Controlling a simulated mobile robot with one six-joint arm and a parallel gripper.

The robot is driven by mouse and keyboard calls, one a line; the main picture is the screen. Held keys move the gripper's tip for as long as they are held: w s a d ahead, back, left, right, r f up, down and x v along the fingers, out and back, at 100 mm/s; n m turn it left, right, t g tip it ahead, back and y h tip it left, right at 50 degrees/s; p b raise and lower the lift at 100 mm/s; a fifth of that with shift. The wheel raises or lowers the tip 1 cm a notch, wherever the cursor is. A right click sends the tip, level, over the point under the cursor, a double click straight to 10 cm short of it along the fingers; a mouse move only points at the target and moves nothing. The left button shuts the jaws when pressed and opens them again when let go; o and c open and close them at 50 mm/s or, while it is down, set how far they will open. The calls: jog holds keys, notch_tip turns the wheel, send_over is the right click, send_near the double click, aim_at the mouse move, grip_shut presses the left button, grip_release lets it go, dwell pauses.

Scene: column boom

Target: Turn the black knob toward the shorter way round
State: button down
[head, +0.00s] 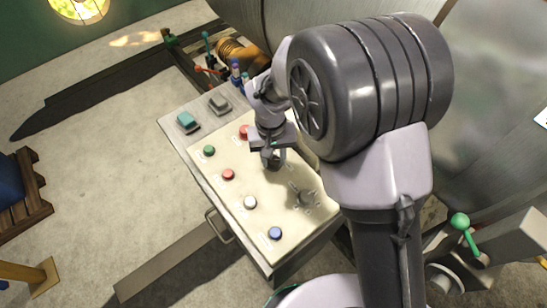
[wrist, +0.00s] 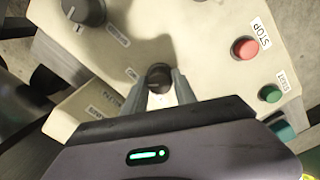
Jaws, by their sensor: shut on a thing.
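The black knob (wrist: 157,74) sits on the cream panel (wrist: 205,70), between my two fingers in the wrist view. My gripper (wrist: 164,82) is shut on it, one finger on either side. Small labels lie on the panel around it, partly hidden by the fingers. In the head view my gripper (head: 272,162) reaches down onto the panel's upper right part. There the knob is mostly hidden by the gripper, and its pointer direction cannot be told.
A larger dark grey knob (wrist: 83,12) stands nearby. The red STOP button (wrist: 245,48) and green START button (wrist: 270,93) are to the right. White (head: 250,202) and blue (head: 275,233) buttons line the panel's front edge. Levers stand behind the console.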

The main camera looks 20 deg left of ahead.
jog(key=shift+m, duration=0.4)
jog(key=c, duration=1)
grip_release()
notch_tip(320, 180, up, 18)
jog(key=p, duration=0.5)
jog(key=shift+s+a+f, duration=0.15)
jog(key=shift+a+f, duration=0.1)
jog(key=shift+a, duration=0.05)
jog(key=shift+d, duration=0.1)
